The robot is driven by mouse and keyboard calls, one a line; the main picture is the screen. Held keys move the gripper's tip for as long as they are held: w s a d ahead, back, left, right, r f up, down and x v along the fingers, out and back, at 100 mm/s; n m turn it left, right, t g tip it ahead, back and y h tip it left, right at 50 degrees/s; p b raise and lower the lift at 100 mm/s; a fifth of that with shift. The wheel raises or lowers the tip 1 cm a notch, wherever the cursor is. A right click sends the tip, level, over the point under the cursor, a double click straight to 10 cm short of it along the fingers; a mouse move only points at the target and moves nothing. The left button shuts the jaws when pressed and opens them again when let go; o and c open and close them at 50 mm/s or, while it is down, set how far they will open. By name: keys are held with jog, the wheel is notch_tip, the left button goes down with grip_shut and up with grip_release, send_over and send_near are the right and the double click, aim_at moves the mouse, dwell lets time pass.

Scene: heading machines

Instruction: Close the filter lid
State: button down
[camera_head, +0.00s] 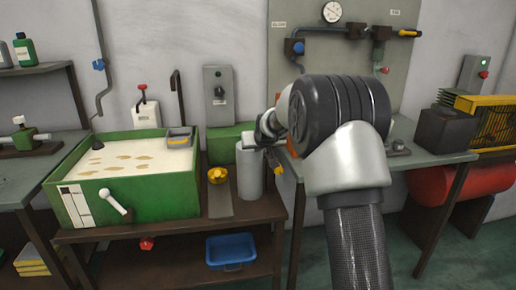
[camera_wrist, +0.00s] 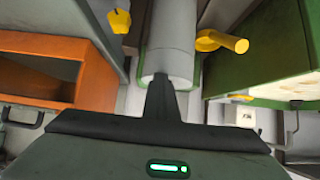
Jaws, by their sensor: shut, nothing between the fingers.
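A grey upright filter cylinder (camera_head: 250,178) stands on the brown bench, just right of the green tank. In the wrist view its pale grey body (camera_wrist: 170,38) runs up from the fingertips. I cannot clearly tell the lid from the body, or whether it is open. My gripper (camera_head: 262,142) is at the top of the cylinder in the head view, partly hidden by my arm. In the wrist view my gripper (camera_wrist: 161,84) is shut and empty, its tips overlapping the near end of the cylinder. I cannot tell whether they touch.
A yellow spout (camera_wrist: 224,42) and a yellow knob (camera_wrist: 120,20) flank the cylinder. An orange open box (camera_wrist: 72,75) is at left in the wrist view. The green tank (camera_head: 150,205) holds pale liquid. A blue bin (camera_head: 231,250) sits on the lower shelf.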

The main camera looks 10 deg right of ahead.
jog(key=shift+s+a+f+g, duration=0.15)
jog(key=shift+s+f, duration=0.1)
jog(key=shift+f, duration=0.45)
jog(key=shift+s+d+f+g, duration=0.15)
jog(key=shift+s+f, duration=0.1)
jog(key=shift+f, duration=0.45)
notch_tip(320, 180, up, 6)
jog(key=p, duration=0.2)
jog(key=s+a+r+g, duration=0.1)
jog(key=s+r+g, duration=0.15)
jog(key=s, duration=2.25)
jog(key=s+a+r+g, duration=0.1)
jog(key=s+r+g, duration=0.15)
jog(key=s, duration=2.25)
notch_tip(320, 180, up, 23)
jog(key=p, duration=2.3)
jog(key=shift+w+d+f+t, duration=0.15)
jog(key=shift+w+t, duration=0.1)
jog(key=shift+t, duration=0.15)
